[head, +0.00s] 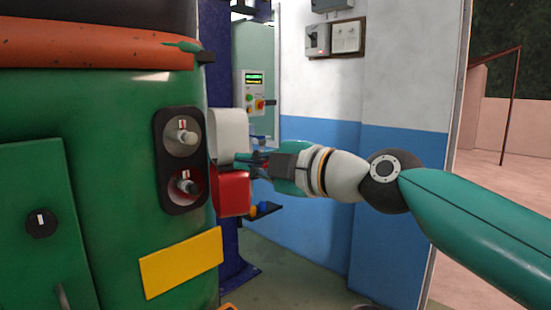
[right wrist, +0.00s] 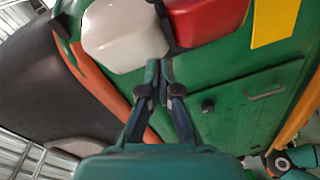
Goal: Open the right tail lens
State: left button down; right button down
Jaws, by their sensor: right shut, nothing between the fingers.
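The right tail lamp's black housing (head: 181,160) is on the green rear body, its two bulbs bare and in sight. Its lens stands swung out to the right of the housing, with a white upper part (head: 229,130) and a red lower part (head: 231,193). In the right wrist view the white part (right wrist: 122,38) and red part (right wrist: 208,20) lie just beyond the fingers. My right gripper (head: 243,160) is shut and empty, its tips at the lens between the two colours. They also show in the right wrist view (right wrist: 166,68); contact is unclear.
A yellow plate (head: 181,262) is below the lamp. A green hatch (head: 38,220) with a black knob is at the left. A blue post (head: 224,90) with a control box (head: 252,92) stands behind the lens. Open floor lies to the right.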

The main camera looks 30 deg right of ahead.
pick_arm(q)
jog(key=shift+f+b, duration=0.45)
jog(key=shift+b, duration=0.25)
pick_arm(e)
jog(key=w+d, duration=0.1)
jog(key=w+d+f, duration=0.1)
jog(key=d, duration=0.1)
jog(key=shift+w+f, duration=0.2)
jog(key=shift+w, duration=0.1)
pick_arm(q)
jog(key=shift+f, duration=0.15)
